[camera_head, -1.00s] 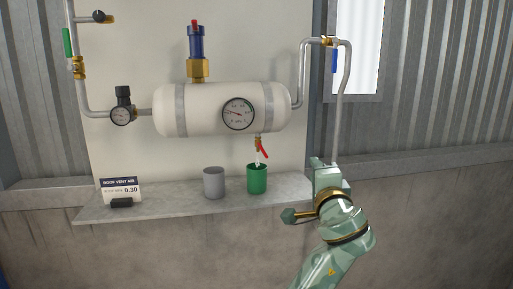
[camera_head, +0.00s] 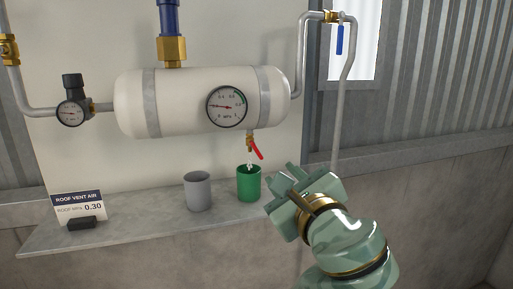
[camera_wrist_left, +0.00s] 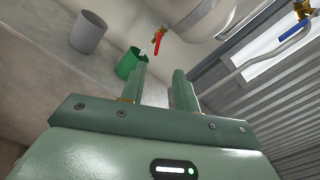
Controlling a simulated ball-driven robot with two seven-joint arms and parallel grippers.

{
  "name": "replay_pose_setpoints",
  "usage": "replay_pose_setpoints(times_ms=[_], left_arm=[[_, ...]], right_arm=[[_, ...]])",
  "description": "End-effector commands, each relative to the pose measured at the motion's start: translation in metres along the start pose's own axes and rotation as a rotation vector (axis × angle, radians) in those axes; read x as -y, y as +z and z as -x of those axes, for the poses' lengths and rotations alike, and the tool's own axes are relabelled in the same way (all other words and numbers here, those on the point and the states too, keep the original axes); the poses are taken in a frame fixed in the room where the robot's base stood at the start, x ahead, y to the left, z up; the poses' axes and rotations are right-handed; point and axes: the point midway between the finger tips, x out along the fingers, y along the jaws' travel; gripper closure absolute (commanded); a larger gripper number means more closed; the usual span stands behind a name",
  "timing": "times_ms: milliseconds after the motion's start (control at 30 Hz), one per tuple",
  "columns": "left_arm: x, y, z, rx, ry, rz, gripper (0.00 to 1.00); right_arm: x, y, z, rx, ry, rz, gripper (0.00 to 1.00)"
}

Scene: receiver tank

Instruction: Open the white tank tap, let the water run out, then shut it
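The white tank (camera_head: 190,98) is fixed to the wall panel with a round gauge (camera_head: 227,106) on its front. Under it is a small brass tap (camera_head: 250,141) with a red lever (camera_head: 256,150) slanting down to the right; it also shows in the left wrist view (camera_wrist_left: 158,34). A pale stream (camera_head: 249,162) runs from the tap into the green cup (camera_head: 249,186) below. My left gripper (camera_head: 280,187) is open and empty, just right of the cup and below the lever, touching neither. In the left wrist view its fingers (camera_wrist_left: 160,78) stand apart. My right gripper is not in view.
A grey cup (camera_head: 198,191) stands left of the green cup (camera_wrist_left: 130,63) on the ledge (camera_head: 140,229). A sign (camera_head: 78,208) stands at the ledge's left end. A pipe with a blue-handled valve (camera_head: 339,40) runs down at the right.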

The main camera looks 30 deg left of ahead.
Motion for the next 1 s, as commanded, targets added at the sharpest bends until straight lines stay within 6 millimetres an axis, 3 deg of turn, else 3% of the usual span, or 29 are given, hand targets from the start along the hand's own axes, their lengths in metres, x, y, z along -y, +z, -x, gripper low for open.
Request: replay_pose_setpoints(times_ms=[267, 600, 800, 1000], left_arm=[[0.001, 0.005, -0.058, 0.005, 0.003, -0.003, 0.69], [0.001, 0.004, -0.136, 0.002, 0.002, 0.001, 0.69], [0.001, 0.001, -0.155, 0.001, 0.000, 0.003, 0.69], [0.000, 0.000, -0.158, -0.001, 0.000, 0.005, 0.69]], right_arm=[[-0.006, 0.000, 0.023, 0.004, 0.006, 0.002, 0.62], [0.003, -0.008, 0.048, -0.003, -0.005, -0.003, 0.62], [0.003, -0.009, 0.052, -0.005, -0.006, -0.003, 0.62], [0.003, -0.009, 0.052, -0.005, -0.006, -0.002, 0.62]])
